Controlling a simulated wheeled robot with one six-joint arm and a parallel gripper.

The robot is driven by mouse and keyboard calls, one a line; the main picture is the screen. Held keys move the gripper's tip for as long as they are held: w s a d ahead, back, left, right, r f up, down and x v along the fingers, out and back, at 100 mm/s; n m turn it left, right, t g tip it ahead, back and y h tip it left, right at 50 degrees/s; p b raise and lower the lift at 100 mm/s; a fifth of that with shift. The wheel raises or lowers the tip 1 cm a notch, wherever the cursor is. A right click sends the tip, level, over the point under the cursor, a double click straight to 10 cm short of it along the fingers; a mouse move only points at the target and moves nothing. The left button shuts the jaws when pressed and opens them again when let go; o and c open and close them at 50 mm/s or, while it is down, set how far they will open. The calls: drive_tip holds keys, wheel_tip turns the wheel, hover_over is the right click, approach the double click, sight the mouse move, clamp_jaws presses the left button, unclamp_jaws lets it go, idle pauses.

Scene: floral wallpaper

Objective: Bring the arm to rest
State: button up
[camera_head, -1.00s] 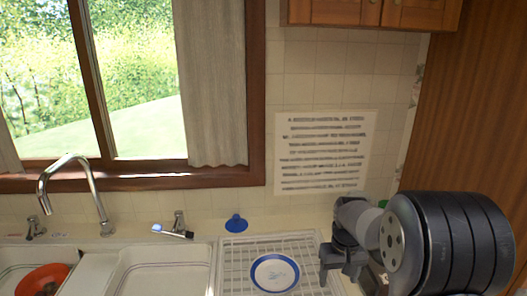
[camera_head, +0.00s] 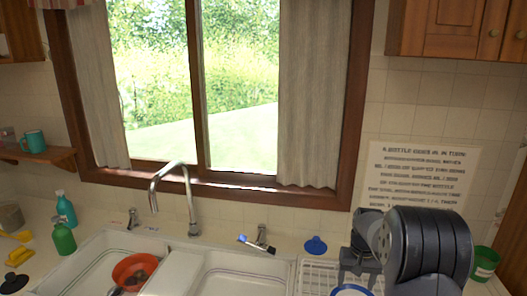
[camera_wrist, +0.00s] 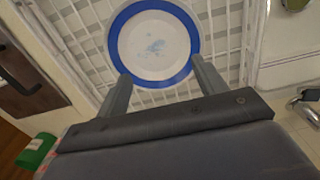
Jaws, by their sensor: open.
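My gripper (camera_head: 358,266) is at the right of the head view, over the drying rack beside the sink. In the wrist view my gripper (camera_wrist: 158,78) has its two fingers apart, with nothing between them. Beyond the fingertips, a white plate with a blue rim (camera_wrist: 153,42) lies on the white wire rack (camera_wrist: 220,22). In the head view only part of the plate's rim (camera_head: 352,290) shows at the bottom edge. My arm hides part of the counter on the right.
A double sink (camera_head: 232,272) with a tall faucet (camera_head: 173,190) is left of the rack. An orange bowl (camera_head: 135,270) is in its left basin. Green bottles (camera_head: 63,238) stand further left. A blue funnel-like thing (camera_head: 315,245) and a green container (camera_head: 485,263) are near my arm.

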drive_tip(key=shift+w+a+f+b, duration=0.15)
drive_tip(key=shift+f+b, duration=0.3)
drive_tip(key=shift+f, duration=0.2)
drive_tip(key=shift+w+a+f+b, duration=0.1)
drive_tip(key=shift+f+b, duration=0.35)
drive_tip(key=shift+f, duration=0.35)
drive_tip(key=shift+r, duration=0.1)
